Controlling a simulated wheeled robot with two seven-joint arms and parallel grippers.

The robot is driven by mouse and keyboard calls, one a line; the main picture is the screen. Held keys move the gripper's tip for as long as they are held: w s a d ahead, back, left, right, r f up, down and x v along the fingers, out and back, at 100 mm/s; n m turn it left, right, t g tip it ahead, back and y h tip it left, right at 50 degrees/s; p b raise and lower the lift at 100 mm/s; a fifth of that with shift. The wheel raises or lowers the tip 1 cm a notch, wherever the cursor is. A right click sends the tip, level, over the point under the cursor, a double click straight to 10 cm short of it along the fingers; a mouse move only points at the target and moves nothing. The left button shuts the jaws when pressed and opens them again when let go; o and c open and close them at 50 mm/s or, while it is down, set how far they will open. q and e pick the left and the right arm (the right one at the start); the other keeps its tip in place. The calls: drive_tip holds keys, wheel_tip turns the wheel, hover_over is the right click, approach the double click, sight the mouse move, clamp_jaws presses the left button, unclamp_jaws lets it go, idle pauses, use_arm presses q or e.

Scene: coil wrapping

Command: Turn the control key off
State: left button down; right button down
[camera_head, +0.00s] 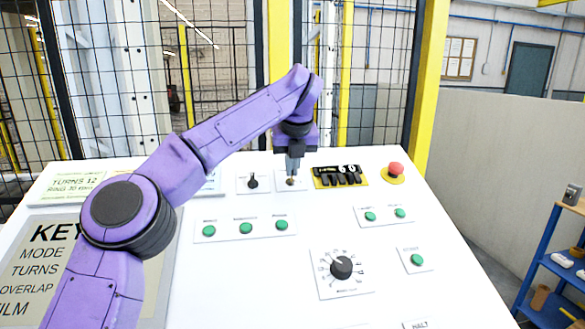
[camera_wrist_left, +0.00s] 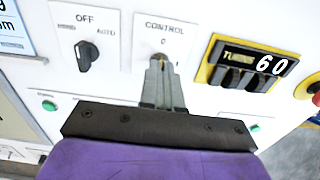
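The control key (camera_wrist_left: 159,61) is a small brass-coloured piece on a white plate marked CONTROL, 0 and 1; it also shows in the head view (camera_head: 291,181). My left gripper (camera_wrist_left: 160,68) is right at the key, its two fingers close together around it; in the head view it points down at the panel (camera_head: 293,172). The fingers hide most of the key, so its exact angle is hard to tell. My right gripper is in neither view.
Left of the key is a black OFF/AUTO selector (camera_wrist_left: 88,54). Right of it is the TURNS counter (camera_wrist_left: 243,66) reading 60, then a red mushroom button (camera_head: 396,169). Green buttons (camera_head: 246,228) and a black dial (camera_head: 341,267) sit nearer on the white panel. A fence stands behind.

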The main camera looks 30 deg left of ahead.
use_arm(q)
drive_tip(key=shift+f, duration=0.15)
idle(0.3)
drive_tip(key=c, duration=1.3)
unclamp_jaws()
drive_tip(key=shift+w, duration=0.1)
drive_tip(key=shift+c, duration=0.2)
drive_tip(key=shift+w+a+f, duration=0.1)
drive_tip(key=shift+w+a, duration=0.05)
drive_tip(key=p+v, duration=0.2)
drive_tip(key=v, duration=0.8)
drive_tip(key=shift+r, duration=0.25)
drive_tip(key=shift+d, duration=0.2)
